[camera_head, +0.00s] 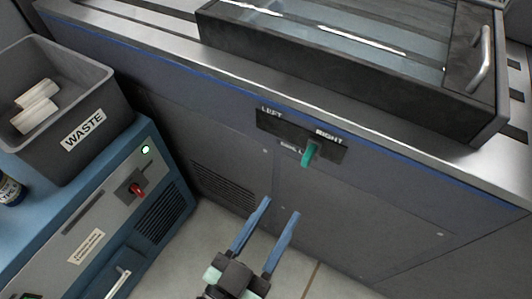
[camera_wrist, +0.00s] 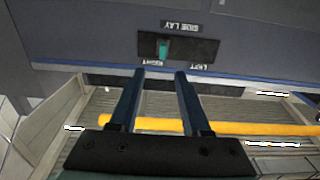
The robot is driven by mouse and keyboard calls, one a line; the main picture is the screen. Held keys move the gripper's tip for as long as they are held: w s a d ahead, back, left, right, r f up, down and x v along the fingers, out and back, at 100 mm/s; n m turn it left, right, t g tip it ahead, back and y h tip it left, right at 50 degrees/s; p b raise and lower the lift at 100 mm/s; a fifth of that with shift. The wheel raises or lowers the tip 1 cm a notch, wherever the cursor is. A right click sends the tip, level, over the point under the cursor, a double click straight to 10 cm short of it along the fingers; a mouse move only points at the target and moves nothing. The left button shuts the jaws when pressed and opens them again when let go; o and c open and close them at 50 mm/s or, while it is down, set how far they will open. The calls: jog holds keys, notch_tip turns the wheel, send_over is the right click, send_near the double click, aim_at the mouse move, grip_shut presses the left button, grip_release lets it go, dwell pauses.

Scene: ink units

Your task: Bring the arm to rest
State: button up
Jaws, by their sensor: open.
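My gripper (camera_head: 281,207) is open and empty in the head view, its two blue fingers parallel and pointing up the picture at the grey machine front. It also shows in the wrist view (camera_wrist: 160,73), with nothing between the fingers. A green lever (camera_head: 309,154) stands at the RIGHT end of a dark switch plate (camera_head: 277,130) marked LEFT and RIGHT. The lever also shows in the wrist view (camera_wrist: 163,48), where the plate lettering is upside down. The fingertips are apart from the lever, below it in the head view.
A grey waste bin (camera_head: 101,97) with white rolls (camera_head: 37,106) stands on a blue cabinet (camera_head: 176,180) at left, with a red switch (camera_head: 137,190). A framed glass cover (camera_head: 345,85) tops the machine. A yellow bar (camera_wrist: 230,127) crosses the wrist view. Floor (camera_head: 335,284) shows below.

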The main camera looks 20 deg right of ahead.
jog(key=w+a+r+n+t+y, duration=0.35)
jog(key=w+r+t+y, duration=0.3)
jog(key=w+r, duration=1.1)
jog(key=s+a+r+n+t+y+p, duration=0.1)
jog(key=s+a+r+n+t+y, duration=0.15)
jog(key=r, duration=0.75)
jog(key=s+a+r+n+t+y, duration=0.1)
jog(key=s+r+n+t+y, duration=0.2)
jog(key=r, duration=0.8)
jog(key=s+a+r+n+t+y+p, duration=0.15)
jog(key=s+r+t, duration=0.25)
jog(key=r, duration=0.6)
notch_tip(320, 180, up, 33)
jog(key=p, duration=3.2)
jog(key=shift+w+a+f+y+p, duration=0.2)
jog(key=shift+w+y+p, duration=0.05)
jog(key=shift+y+p, duration=0.1)
